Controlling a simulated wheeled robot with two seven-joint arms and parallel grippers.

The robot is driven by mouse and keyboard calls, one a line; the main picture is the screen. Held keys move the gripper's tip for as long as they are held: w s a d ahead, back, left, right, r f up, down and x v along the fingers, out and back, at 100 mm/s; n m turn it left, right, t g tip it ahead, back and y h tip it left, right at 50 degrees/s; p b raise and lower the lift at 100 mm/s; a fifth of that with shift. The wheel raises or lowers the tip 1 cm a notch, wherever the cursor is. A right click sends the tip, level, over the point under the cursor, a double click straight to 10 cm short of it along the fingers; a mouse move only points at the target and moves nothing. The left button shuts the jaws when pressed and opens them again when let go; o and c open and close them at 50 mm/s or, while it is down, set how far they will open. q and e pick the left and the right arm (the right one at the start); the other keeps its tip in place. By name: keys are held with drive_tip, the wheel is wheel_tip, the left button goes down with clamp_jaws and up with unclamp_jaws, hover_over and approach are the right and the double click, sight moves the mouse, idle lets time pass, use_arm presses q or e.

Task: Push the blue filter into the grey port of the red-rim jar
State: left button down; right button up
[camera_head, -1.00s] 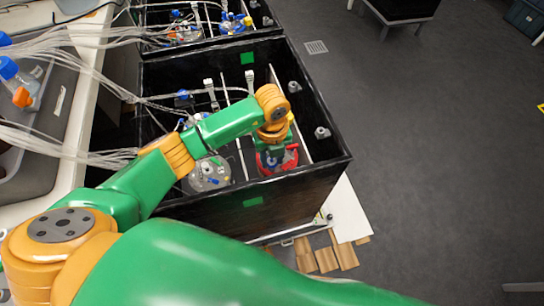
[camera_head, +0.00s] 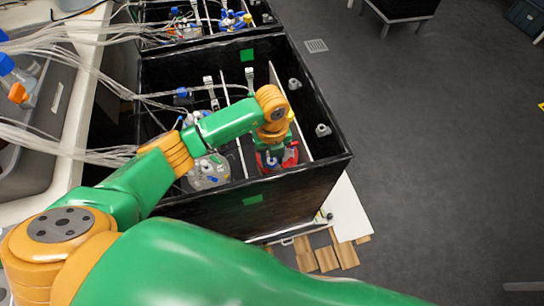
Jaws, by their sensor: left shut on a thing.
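The red-rim jar (camera_head: 291,161) stands in the right part of the black shaker box, near its front wall. My left arm reaches in from the left, and my left gripper (camera_head: 272,148) points down over the jar. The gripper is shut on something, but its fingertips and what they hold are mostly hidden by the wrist. I cannot make out the blue filter or the grey port for certain. A small blue part shows at the jar's top beside the gripper. My right gripper is not in view.
The black box (camera_head: 325,172) has high walls around the jar. A second jar with a grey lid (camera_head: 208,174) stands left of it. Clear tubes (camera_head: 100,75) run in from the left bench. A second box stands behind.

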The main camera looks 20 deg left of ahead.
sight(272, 161)
use_arm(q)
drive_tip(key=shift+f+b, duration=0.35)
idle(0.4)
drive_tip(key=shift+c, duration=2.1)
unclamp_jaws()
wheel_tip(272, 161, up, 7)
drive_tip(key=shift+r, duration=0.1)
